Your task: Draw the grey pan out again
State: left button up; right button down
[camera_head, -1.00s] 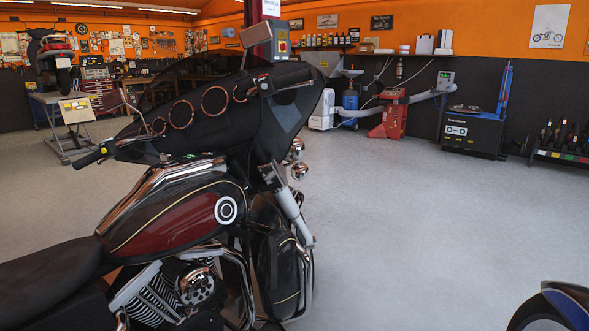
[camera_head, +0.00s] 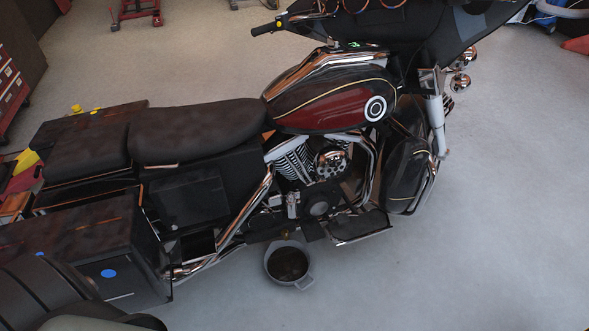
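The grey pan (camera_head: 307,282) sits on the floor at the lower middle of the head view. It is round, with a dark inside and a small lug or handle at its lower right. Its far edge lies close under the near side of the black and dark red motorcycle (camera_head: 325,104), below the engine and footboard. Most of the pan shows clear of the machine. Neither of my grippers shows in the head view.
Open grey floor (camera_head: 440,280) lies in front and to the right of the motorcycle. A black side case (camera_head: 95,250) fills the lower left. A red tool cabinet (camera_head: 12,85) stands at the far left. Red stands (camera_head: 135,14) are at the back.

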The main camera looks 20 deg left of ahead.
aim_at(287, 263)
jog(key=u, duration=0.85)
